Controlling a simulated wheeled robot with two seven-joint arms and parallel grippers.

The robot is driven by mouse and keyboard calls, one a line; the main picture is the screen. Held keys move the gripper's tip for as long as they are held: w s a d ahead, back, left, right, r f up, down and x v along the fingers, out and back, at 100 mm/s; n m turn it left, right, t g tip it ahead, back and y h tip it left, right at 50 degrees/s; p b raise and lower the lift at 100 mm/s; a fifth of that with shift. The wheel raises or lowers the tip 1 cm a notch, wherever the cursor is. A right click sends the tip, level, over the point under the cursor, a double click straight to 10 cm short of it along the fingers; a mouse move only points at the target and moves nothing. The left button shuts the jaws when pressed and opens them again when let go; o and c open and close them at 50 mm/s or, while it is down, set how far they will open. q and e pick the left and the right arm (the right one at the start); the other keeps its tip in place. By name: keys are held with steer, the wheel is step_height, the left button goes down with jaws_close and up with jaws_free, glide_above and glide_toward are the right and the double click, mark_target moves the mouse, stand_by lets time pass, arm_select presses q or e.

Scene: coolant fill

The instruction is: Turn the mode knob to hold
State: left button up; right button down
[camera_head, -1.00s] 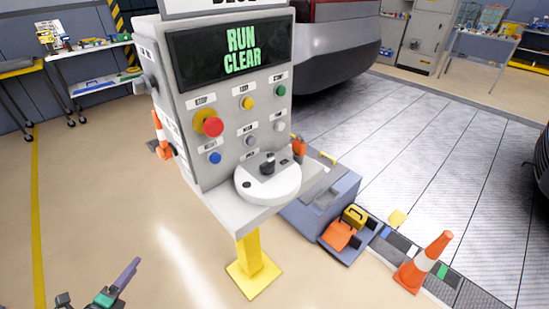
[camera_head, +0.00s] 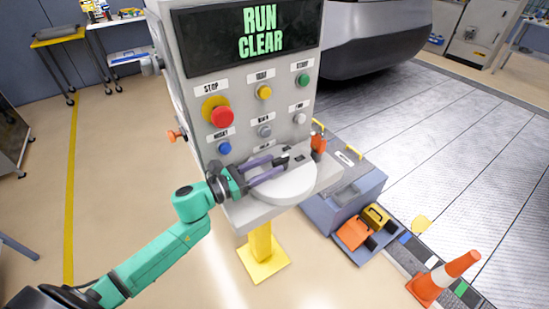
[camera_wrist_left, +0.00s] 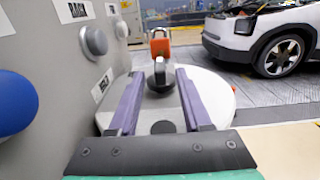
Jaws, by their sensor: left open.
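The mode knob is a small black knob (camera_head: 282,155) standing on a round white dial plate (camera_head: 288,188) on the ledge of the grey control console. In the left wrist view the knob (camera_wrist_left: 159,77) stands upright between the tips of my left gripper (camera_wrist_left: 160,73). My left gripper (camera_head: 283,160) is open, its two purple fingers one on each side of the knob, with gaps visible. Part of the knob is hidden by the fingers in the head view. The dial's position labels are too small to read. My right gripper is not in view.
The console display (camera_head: 260,38) reads RUN CLEAR. A red stop button (camera_head: 221,116), a blue button (camera_head: 225,148) and several others sit above the ledge. An orange object (camera_head: 318,143) stands behind the knob.

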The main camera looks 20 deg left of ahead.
arm_select(q)
steer(key=shift+x, duration=0.8)
jaws_close()
stand_by(0.8)
